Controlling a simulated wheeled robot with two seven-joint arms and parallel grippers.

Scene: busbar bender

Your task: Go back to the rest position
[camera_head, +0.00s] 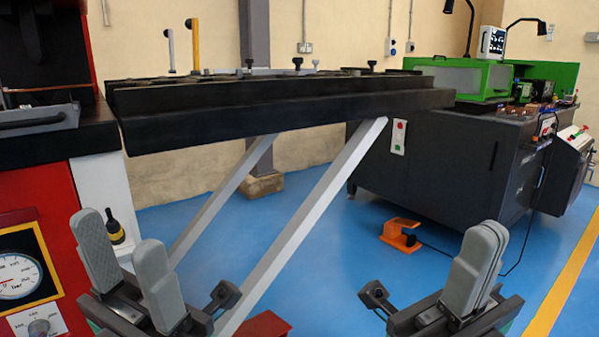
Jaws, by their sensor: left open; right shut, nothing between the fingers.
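My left gripper (130,262) is at the lower left in the head view, its two grey fingers pointing up and spread apart with nothing between them. It is in front of the red machine's white side panel. My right gripper (474,268) is at the lower right, its grey fingers pointing up and pressed together, with nothing visible between them. It is in front of the blue floor. Both grippers are below the height of the black bench and clear of it in the picture.
A long black bench (290,118) on slanted grey legs spans the middle. A red machine (75,205) with a pressure gauge (20,274) stands at the left. A dark cabinet (440,165) with a green machine stands at the right. An orange foot pedal (401,232) lies on the open blue floor.

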